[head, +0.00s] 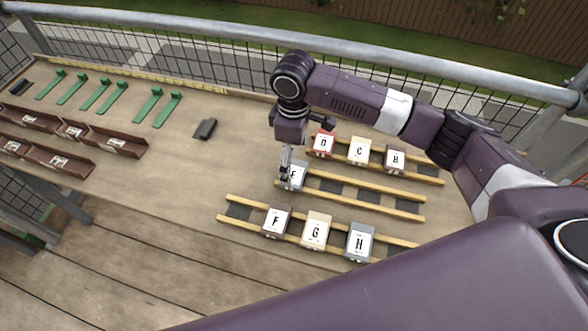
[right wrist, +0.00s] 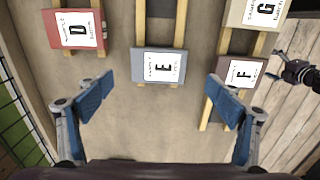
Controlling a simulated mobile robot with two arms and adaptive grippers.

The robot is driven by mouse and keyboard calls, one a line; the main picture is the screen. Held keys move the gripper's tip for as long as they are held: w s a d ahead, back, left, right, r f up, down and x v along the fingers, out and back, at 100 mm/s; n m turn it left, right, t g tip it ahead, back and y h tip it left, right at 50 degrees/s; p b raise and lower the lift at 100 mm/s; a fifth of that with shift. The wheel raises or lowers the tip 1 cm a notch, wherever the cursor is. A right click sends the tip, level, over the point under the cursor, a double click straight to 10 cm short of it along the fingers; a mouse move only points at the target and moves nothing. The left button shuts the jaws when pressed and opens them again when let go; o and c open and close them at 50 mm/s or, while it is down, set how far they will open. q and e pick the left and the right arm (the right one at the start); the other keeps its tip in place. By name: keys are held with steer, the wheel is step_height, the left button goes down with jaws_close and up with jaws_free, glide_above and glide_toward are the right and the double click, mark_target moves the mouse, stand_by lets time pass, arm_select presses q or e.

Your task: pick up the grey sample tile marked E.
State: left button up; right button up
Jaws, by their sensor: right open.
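The grey tile E (head: 296,178) rests at the left end of the middle wooden rack in the head view. In the right wrist view, tile E (right wrist: 158,66) lies upright to the camera, its white label facing up. My right gripper (head: 285,165) points down by the tile's left end. In the right wrist view, my right gripper (right wrist: 161,97) is open, its two blue finger pads wide apart. Tile E lies ahead of the gap between them, with nothing held. The gripper partly covers the tile in the head view. My left gripper does not show.
Red tile D (head: 323,144) sits on the back rack with more tiles. Brown tile F (head: 276,221), cream tile G (head: 316,231) and grey tile H (head: 360,242) sit on the front rack. A dark block (head: 205,129) and green brackets (head: 167,108) lie left.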

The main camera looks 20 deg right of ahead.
mark_target(294, 172)
step_height(294, 172, down, 4)
steer(key=shift+r+p, duration=0.1)
steer(key=shift+p, duration=0.5)
steer(key=shift+w+d+f, duration=0.1)
steer(key=shift+f, duration=0.6)
steer(key=c, duration=0.4)
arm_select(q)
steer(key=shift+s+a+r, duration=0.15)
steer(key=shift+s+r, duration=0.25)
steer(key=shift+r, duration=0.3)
arm_select(e)
steer(key=c, duration=1)
steer(key=shift+r, duration=0.1)
